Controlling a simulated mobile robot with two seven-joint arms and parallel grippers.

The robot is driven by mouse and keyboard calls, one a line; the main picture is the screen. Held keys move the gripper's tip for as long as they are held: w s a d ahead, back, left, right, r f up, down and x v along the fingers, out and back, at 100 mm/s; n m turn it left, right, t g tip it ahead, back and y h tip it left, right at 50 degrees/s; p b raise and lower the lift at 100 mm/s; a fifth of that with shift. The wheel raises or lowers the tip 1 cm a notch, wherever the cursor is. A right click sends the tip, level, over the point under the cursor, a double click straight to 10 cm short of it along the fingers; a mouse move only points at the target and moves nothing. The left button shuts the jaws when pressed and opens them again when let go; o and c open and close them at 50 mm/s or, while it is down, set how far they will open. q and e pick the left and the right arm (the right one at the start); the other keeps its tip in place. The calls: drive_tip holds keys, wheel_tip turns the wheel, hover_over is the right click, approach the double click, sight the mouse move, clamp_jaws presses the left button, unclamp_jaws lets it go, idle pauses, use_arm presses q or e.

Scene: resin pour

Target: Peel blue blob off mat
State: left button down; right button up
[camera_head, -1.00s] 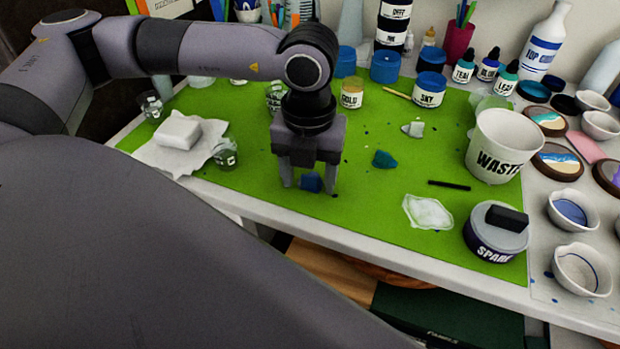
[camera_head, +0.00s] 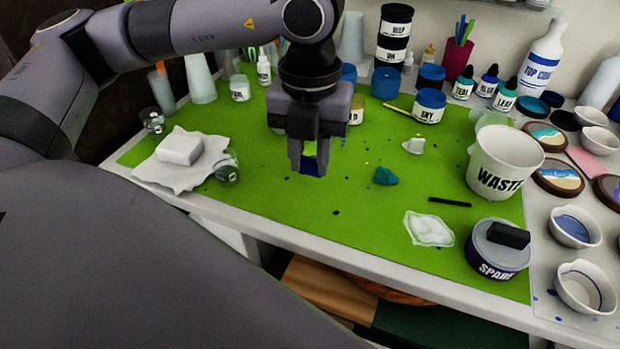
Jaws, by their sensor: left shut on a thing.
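My left gripper (camera_head: 310,160) is shut on the blue blob (camera_head: 310,168), which shows dark blue between the fingertips. The gripper appears raised above the green mat (camera_head: 300,210); the fingers hide part of the blob. A teal blob (camera_head: 385,177) lies on the mat to the right of the gripper. A pale grey blob (camera_head: 413,146) and a whitish, clear-edged patch (camera_head: 428,229) also lie on the mat. My right gripper is not in view.
The WASTE cup (camera_head: 498,165) stands at the mat's right, behind the SPARE tub (camera_head: 497,255) with a black block on it. A black stick (camera_head: 450,202) lies nearby. A white block (camera_head: 180,149) on a cloth and a small cup (camera_head: 227,167) are left. Jars line the back.

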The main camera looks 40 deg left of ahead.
use_arm(q)
wheel_tip(320, 180, up, 12)
drive_tip(key=r, duration=0.1)
wheel_tip(320, 180, up, 5)
drive_tip(key=p, duration=0.6)
hover_over(311, 157)
drive_tip(key=w, duration=0.2)
drive_tip(key=shift+s+a+f, duration=0.1)
drive_tip(key=shift+a+f, duration=0.05)
drive_tip(key=shift+a, duration=0.25)
drive_tip(key=shift+r+p, duration=1.25)
drive_tip(key=shift+r, duration=0.7)
